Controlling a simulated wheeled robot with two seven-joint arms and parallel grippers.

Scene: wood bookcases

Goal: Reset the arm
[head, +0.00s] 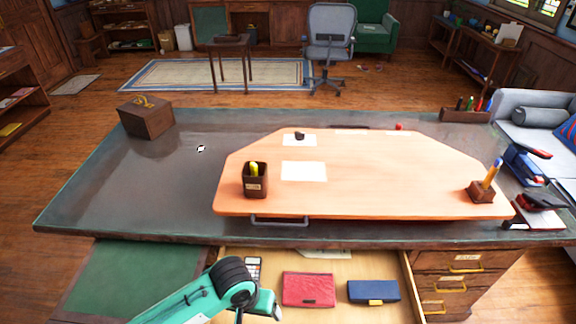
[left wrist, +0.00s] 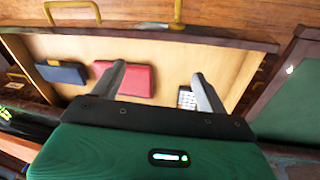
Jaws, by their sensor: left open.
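My left arm (head: 236,287) comes in from the bottom left of the head view, over the open desk drawer (head: 378,268). In the left wrist view my left gripper (left wrist: 160,78) is open, its two fingers apart with nothing between them. Behind the fingers lie a red case (left wrist: 137,80) and a calculator (left wrist: 187,98) on the drawer floor. The red case also shows in the head view (head: 308,288). A blue case (head: 373,291) with a yellow clasp lies to its right. My right gripper is not in view.
The desk top (head: 110,185) stands above the drawer, with an orange board (head: 380,180) bearing a pen cup (head: 255,184) and papers. A wooden box (head: 146,120) sits at the far left. Staplers (head: 538,202) and a pen holder (head: 480,192) are at the right.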

